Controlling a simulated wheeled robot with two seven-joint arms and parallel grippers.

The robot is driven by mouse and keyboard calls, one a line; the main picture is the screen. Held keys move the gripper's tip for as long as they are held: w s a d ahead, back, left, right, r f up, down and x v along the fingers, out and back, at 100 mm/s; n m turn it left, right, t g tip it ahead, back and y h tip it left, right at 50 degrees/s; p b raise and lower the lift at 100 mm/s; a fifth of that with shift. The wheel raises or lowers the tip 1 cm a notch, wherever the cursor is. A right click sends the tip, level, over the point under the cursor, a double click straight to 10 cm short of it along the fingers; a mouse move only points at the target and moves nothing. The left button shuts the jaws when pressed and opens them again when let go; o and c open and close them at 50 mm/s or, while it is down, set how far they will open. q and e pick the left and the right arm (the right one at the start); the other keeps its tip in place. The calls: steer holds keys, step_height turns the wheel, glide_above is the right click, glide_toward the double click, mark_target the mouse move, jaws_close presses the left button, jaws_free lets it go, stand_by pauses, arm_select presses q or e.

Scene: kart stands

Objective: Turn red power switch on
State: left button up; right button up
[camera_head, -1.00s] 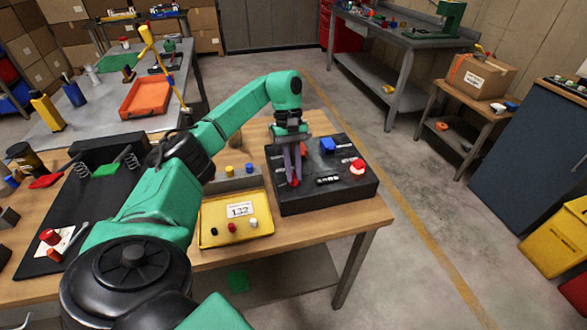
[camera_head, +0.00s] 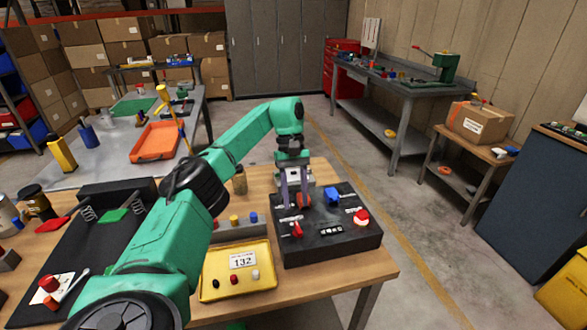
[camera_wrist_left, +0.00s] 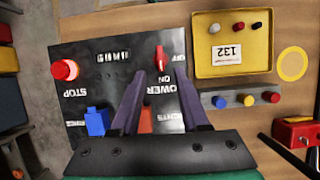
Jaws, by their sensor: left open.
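The red power switch (camera_head: 297,229) stands on the front left of the black control box (camera_head: 335,247). In the left wrist view the switch (camera_wrist_left: 160,60) sits just beyond the fingertips, with POWER, ON and OFF lettering around it, upside down. I cannot tell for certain which setting it is at. My left gripper (camera_head: 294,207) is open and empty, its fingers pointing down above and behind the switch. Its two fingers also show in the left wrist view (camera_wrist_left: 156,80), apart from each other. My right gripper is not in view.
The box also carries a red stop button (camera_head: 361,217), a blue knob (camera_head: 332,196) and an orange-red part (camera_head: 304,199) partly behind the fingers. A yellow tray (camera_head: 205,289) marked 132 lies left of the box. A grey block with coloured buttons (camera_head: 237,229) stands behind the tray.

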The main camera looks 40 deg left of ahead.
arm_select(q)
steer(key=p+v, duration=0.3)
steer(key=v, duration=0.5)
steer(key=shift+p, duration=0.3)
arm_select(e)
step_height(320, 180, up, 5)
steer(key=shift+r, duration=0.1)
arm_select(q)
steer(key=shift+d, duration=0.1)
steer(key=shift+s+f, duration=0.1)
